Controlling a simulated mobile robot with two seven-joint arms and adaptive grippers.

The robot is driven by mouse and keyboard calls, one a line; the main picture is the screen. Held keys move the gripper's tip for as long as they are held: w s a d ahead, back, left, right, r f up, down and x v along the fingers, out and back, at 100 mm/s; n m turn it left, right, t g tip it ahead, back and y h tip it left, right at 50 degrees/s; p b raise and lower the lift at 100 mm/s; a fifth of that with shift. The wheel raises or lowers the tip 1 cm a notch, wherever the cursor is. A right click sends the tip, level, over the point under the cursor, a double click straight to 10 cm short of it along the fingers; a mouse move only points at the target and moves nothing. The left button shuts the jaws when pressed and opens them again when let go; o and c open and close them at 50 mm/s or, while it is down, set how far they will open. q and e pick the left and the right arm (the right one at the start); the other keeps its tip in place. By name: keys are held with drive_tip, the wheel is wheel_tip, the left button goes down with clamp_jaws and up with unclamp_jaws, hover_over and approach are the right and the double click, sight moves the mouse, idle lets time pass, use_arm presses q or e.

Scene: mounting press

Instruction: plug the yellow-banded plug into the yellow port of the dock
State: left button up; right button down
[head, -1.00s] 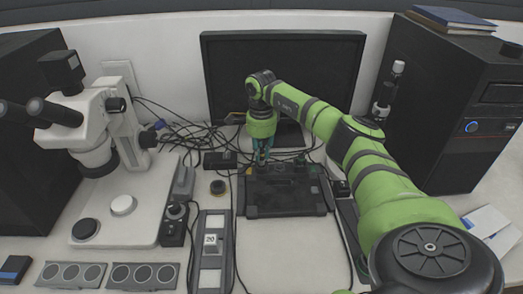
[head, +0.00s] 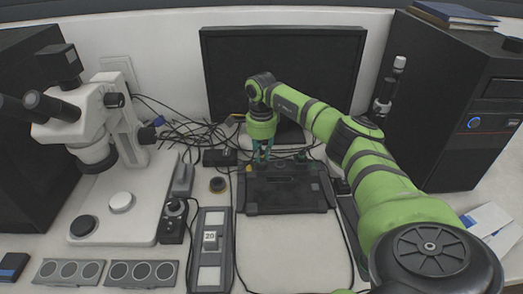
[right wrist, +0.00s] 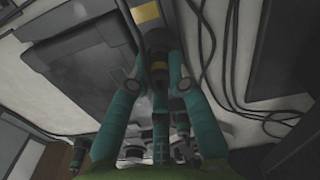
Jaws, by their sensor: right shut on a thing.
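The dock is a dark grey slab (head: 285,198) lying on the bench in front of the monitor. A small yellow mark (head: 249,168) shows at its back left corner; in the right wrist view a yellow patch (right wrist: 146,12) shows near the dock's edge. My right gripper (head: 262,156) is low at the dock's back edge, just right of the yellow mark. In the right wrist view its teal fingers (right wrist: 159,72) are shut on the dark plug with a yellow band (right wrist: 160,65). I cannot tell whether the plug touches a port. My left gripper is not in view.
Loose black cables (head: 190,135) lie behind and left of the dock. A monitor (head: 285,75) stands behind, a microscope (head: 105,115) at left and a black computer tower (head: 445,110) at right. The bench front of the dock is mostly clear.

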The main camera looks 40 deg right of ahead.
drive_tip(key=shift+f, duration=0.25)
drive_tip(key=c, duration=0.5)
unclamp_jaws()
wheel_tip(320, 180, up, 8)
drive_tip(key=p, duration=0.5)
drive_tip(key=shift+f+p, duration=0.2)
drive_tip(key=shift+p, duration=0.2)
